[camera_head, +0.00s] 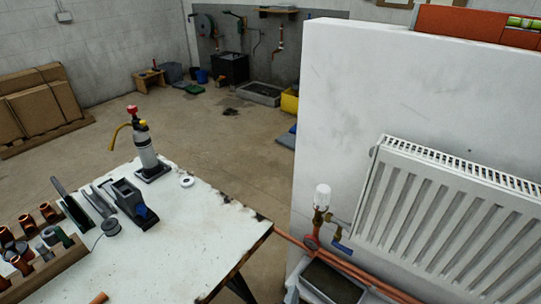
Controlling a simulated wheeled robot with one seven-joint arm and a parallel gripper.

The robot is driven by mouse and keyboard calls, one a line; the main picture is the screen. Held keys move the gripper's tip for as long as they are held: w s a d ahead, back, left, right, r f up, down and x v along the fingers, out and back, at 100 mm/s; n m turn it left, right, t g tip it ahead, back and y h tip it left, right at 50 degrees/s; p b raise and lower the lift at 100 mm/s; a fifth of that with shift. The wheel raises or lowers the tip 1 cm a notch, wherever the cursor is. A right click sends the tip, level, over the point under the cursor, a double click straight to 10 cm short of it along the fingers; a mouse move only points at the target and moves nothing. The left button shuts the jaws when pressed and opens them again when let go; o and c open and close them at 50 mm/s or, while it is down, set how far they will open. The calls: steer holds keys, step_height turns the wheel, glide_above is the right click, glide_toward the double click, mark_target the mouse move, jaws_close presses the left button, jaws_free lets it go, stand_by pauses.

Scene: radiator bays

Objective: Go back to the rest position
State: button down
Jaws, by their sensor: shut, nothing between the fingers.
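My gripper and arm do not show in the head camera view. No thing in this view can be told as the rest position. In front of me are a white workbench (190,245) at the lower left and a white wall panel (335,130) with a radiator (450,215) at the right.
A grey pump bottle (146,150), a black tool (132,205), a tape roll (187,182) and copper fittings (50,212) stand on the bench. A valve (322,198) and copper pipes (345,265) sit beside the radiator, above a grey tray (330,283). Open floor (220,140) lies behind.

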steer(key=s+r+m+y, duration=0.3)
steer(key=s+m, duration=0.3)
steer(key=s, duration=0.1)
steer(key=s+r+m+y, duration=0.2)
steer(key=s+m+y, duration=0.25)
steer(key=s, duration=0.35)
steer(key=s+d+r+m+h, duration=0.2)
steer(key=s+d+r+m, duration=0.4)
steer(key=s, duration=0.4)
steer(key=s+d+r+m+t+h, duration=0.1)
steer(key=s+d+r+m+h, duration=0.1)
steer(key=s+d+r+m, duration=0.4)
steer(key=s+d+r, duration=0.1)
steer(key=s+r, duration=0.2)
steer(key=s, duration=0.1)
steer(key=shift+d+r+m+t, duration=0.3)
steer(key=shift+d+r+m, duration=0.05)
steer(key=shift+d+r, duration=0.05)
